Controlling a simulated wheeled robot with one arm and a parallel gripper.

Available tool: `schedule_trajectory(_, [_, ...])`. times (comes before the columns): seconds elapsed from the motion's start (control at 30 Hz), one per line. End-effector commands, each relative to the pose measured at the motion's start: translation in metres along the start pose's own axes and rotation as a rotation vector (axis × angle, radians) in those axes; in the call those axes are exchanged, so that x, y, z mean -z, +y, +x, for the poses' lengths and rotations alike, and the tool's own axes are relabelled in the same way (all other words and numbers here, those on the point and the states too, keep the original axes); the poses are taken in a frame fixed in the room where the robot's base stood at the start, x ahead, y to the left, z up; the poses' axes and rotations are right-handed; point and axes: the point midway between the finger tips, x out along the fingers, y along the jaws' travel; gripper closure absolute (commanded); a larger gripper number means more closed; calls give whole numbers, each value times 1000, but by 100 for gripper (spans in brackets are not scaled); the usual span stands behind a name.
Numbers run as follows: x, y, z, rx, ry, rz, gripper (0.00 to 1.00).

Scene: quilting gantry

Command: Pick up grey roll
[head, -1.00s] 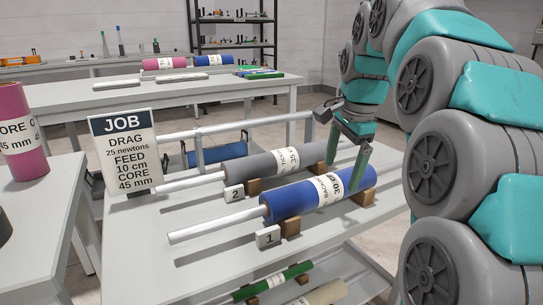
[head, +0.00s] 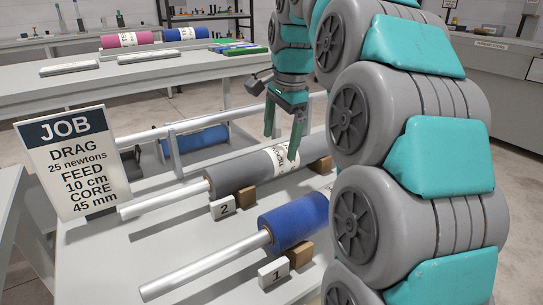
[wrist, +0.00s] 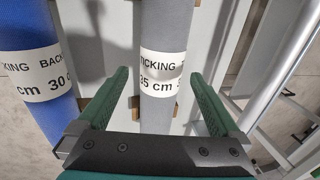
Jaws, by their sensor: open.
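The grey roll (head: 234,176) lies on wooden blocks behind the tag marked 2, with a white label around its middle and a pale core tube out of its left end. In the wrist view the grey roll (wrist: 166,105) runs between my two green fingers, its label reading "TICKING". My gripper (head: 285,134) is open and points down over the labelled part of the roll. In the wrist view my gripper (wrist: 163,98) has a finger on each side of the roll, with gaps visible. The exact height above it is hard to tell.
A blue roll (head: 292,220) lies in front on blocks at tag 1, close beside the left finger in the wrist view. A metal rail (head: 190,124) runs behind the grey roll. A JOB sign (head: 75,162) stands at the left. Another blue roll (head: 196,141) is behind the rail.

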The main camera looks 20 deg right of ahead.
Motion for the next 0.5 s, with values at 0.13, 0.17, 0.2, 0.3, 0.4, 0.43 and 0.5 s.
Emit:
schedule_trajectory(0.13, [0,0,13,2,1,-1,0])
schedule_trajectory(0.17, [0,0,15,2,0,-1,0])
schedule_trajectory(0.2, [0,0,17,1,0,-1,0])
schedule_trajectory(0.3, [0,-1,24,-2,-1,-1,0])
schedule_trajectory(0.4, [1,-3,37,0,-1,0,0])
schedule_trajectory(0.43, [2,-3,41,0,-1,0,0])
schedule_trajectory(0.5, [2,-3,52,-2,-2,0,0])
